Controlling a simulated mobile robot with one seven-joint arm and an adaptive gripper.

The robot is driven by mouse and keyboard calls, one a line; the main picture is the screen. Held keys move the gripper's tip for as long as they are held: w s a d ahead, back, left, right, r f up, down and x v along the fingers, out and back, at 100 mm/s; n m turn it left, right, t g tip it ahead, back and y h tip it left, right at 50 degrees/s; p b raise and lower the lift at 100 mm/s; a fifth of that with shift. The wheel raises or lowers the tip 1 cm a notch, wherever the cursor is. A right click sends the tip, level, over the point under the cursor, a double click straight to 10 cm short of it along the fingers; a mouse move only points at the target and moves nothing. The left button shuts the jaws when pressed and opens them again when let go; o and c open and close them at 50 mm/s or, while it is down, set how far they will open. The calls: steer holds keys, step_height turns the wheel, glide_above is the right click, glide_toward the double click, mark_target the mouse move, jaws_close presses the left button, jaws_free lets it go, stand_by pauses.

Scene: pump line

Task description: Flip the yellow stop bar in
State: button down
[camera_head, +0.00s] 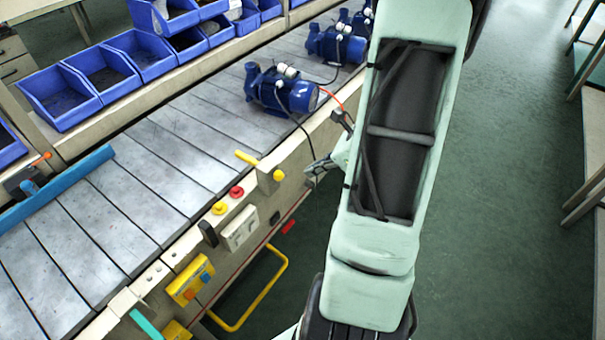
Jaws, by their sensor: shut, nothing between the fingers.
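A short yellow bar (246,158) shows at the conveyor's near edge, beside a beige block on the rail, with its left end over the belt side. A round yellow knob (278,175) sits on the front face of that block. I take this bar and knob to be the stop bar. My gripper (309,172) is just right of the knob, in front of the rail, and is shut and empty. It looks apart from the bar; whether it touches the knob side cannot be told. My pale green arm hides part of the rail behind it.
Blue pumps (282,90) stand on the conveyor (150,160). Red (236,192) and yellow (220,208) buttons, a yellow control box (190,282) and a yellow hoop (272,292) line the near side. Blue bins (98,72) stand behind.

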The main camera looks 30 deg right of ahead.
steer(key=v, duration=0.5)
stand_by(0.5)
